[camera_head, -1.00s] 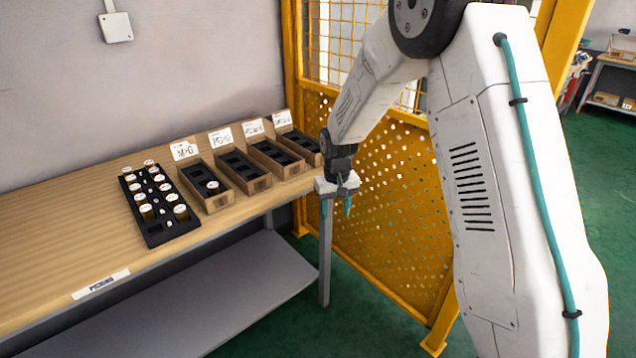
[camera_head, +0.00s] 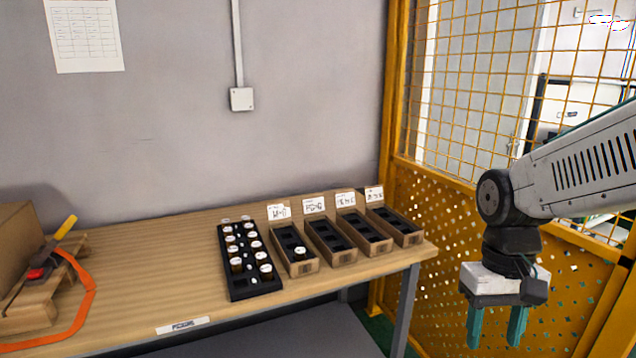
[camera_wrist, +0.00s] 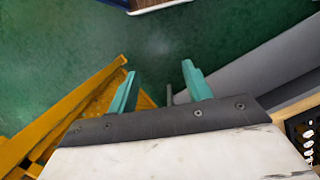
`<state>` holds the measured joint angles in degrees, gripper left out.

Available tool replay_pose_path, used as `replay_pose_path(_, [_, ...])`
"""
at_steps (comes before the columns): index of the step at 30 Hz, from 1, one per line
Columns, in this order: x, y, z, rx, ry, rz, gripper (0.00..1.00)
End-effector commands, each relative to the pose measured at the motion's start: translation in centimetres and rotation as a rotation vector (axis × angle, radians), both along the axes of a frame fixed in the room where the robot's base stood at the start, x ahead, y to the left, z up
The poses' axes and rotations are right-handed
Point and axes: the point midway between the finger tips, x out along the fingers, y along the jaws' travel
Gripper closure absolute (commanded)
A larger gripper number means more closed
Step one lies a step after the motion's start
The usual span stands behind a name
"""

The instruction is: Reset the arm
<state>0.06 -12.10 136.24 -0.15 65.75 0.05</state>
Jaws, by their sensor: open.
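My gripper (camera_head: 496,326) hangs at the right of the head view, fingers pointing down, to the right of the table's right end and in front of the yellow fence. Its two teal fingers are apart with nothing between them. In the wrist view my gripper (camera_wrist: 160,92) is also open and empty, over green floor. My arm reaches in from the right edge of the head view.
The wooden table (camera_head: 150,275) carries a black tray (camera_head: 262,288) of white-capped vials and several labelled wooden bins (camera_head: 388,250); the nearest holds one vial (camera_head: 299,252). A pallet (camera_head: 30,308) with an orange strap lies left. The yellow fence (camera_head: 440,215) stands behind my gripper.

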Motion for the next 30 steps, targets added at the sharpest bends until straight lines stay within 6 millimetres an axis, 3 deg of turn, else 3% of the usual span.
replay_pose_path(6, [-6.7, 0.0, 3.0, -0.001, -0.091, -0.001, 0.50])
replay_pose_path(12, [-10.2, 0.0, 4.5, -0.001, -0.203, 0.000, 0.50])
replay_pose_path(19, [-11.0, 0.0, 5.8, -0.001, -0.284, -0.001, 0.50])
replay_pose_path(30, [-10.9, 0.0, 5.9, -0.001, -0.288, -0.001, 0.50])
